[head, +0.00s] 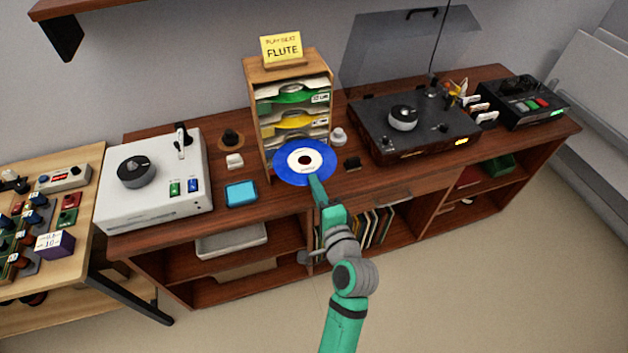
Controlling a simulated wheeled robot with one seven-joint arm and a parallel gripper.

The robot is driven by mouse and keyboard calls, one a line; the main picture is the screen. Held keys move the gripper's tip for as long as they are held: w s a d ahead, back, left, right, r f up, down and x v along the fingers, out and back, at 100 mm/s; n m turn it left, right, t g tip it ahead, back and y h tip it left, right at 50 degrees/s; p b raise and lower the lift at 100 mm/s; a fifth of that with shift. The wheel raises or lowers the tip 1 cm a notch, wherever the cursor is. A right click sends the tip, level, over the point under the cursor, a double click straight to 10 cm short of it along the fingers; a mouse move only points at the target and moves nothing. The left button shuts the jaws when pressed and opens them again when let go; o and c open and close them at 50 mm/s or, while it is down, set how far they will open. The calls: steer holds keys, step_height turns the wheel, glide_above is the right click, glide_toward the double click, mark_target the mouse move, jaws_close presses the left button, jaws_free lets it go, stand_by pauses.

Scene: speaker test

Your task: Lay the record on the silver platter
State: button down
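A blue record (285,174) with a white label and a dark centre is in front of the wooden record rack. My gripper (315,180) is at its near edge and appears shut on it; the fingers are small and partly hidden. The record seems held above the cabinet top, but the gap is hard to judge. Two small round platters show: one with a dark top and pale silvery side (403,121) on the black turntable at right, and a dark grey one (133,171) on the white turntable at left. The record is apart from both.
The wooden rack (262,125) holds green and yellow records under a yellow "FLUTE" card (281,48). A raised clear lid (385,50) stands behind the black turntable (370,135). A blue box (241,194) and small knobs stand on the cabinet. The white turntable (185,210) is left.

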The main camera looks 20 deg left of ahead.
steer(key=shift+f+v, duration=0.2)
steer(key=shift+v, duration=2.2)
